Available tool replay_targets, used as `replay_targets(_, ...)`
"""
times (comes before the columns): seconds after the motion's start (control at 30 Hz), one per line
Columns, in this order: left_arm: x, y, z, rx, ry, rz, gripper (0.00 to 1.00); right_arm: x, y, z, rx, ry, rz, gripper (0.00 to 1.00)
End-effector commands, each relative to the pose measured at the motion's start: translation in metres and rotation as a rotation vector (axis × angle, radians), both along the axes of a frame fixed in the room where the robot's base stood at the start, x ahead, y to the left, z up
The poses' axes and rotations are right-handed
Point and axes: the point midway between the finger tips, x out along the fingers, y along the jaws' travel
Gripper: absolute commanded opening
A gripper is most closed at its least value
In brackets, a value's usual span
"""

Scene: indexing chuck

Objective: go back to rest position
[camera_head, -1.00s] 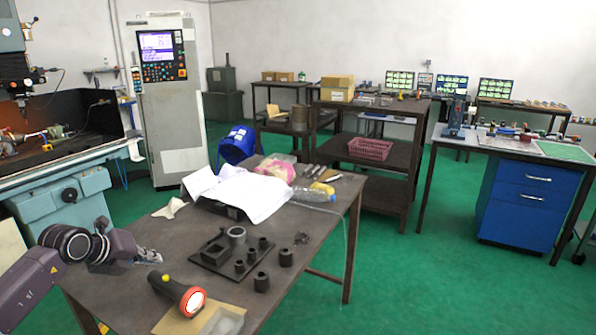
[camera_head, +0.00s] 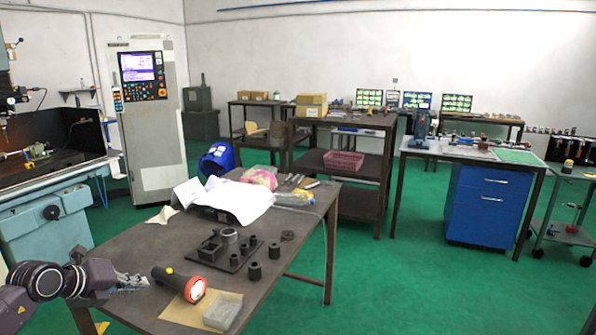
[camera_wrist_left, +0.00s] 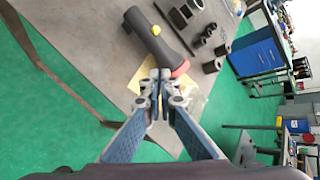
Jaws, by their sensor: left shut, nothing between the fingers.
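My left gripper (camera_head: 134,282) comes in from the left, over the near left edge of the dark worktable (camera_head: 290,230). Its fingers are shut and empty. In the left wrist view the fingertips (camera_wrist_left: 160,76) are together, in front of the black flashlight (camera_wrist_left: 150,38), which has a red rim and a yellow button. In the head view the flashlight (camera_head: 180,283) lies just right of the gripper. The indexing chuck parts (camera_head: 235,248), a dark plate with a square block and several cylinders, stand right of and behind it. My right gripper is not in view.
A tan sheet (camera_head: 180,316) with a clear block (camera_head: 222,312) lies at the table's front. A machine with a control cabinet (camera_head: 148,125) stands at the left. Green floor is free at the right.

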Motion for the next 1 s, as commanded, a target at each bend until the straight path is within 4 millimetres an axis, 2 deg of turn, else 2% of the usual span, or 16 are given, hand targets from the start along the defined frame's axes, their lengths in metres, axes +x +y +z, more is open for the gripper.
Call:
replay_targets(0.03, 0.001, -0.016, -0.002, -0.029, -0.015, -0.022, 0.00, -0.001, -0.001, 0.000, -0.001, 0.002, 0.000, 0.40)
replay_targets(0.13, 0.002, -0.042, 0.000, -0.086, -0.054, -0.056, 0.00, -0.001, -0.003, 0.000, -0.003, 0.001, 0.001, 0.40)
replay_targets(0.37, -0.001, -0.123, 0.017, -0.308, -0.188, -0.135, 0.00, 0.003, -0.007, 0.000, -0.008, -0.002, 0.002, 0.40)
replay_targets(0.5, -0.013, -0.179, 0.043, -0.545, -0.308, -0.144, 0.00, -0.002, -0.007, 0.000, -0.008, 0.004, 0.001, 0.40)
replay_targets(0.6, -0.027, -0.206, 0.069, -0.768, -0.404, -0.089, 0.00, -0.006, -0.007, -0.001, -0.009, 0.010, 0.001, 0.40)
replay_targets(0.7, -0.040, -0.208, 0.088, -0.985, -0.479, 0.036, 0.00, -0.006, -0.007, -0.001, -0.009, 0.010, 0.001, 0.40)
replay_targets(0.8, -0.054, -0.192, 0.090, -1.177, -0.519, 0.218, 0.00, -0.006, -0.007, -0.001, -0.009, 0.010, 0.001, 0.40)
replay_targets(0.87, -0.062, -0.177, 0.082, -1.275, -0.524, 0.352, 0.00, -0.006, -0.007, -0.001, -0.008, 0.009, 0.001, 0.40)
replay_targets(0.97, -0.082, -0.149, 0.053, -1.405, -0.499, 0.606, 0.00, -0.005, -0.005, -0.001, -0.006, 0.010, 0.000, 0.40)
replay_targets(1.0, -0.092, -0.139, 0.036, -1.443, -0.473, 0.715, 0.00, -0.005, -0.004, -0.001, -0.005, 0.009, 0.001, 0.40)
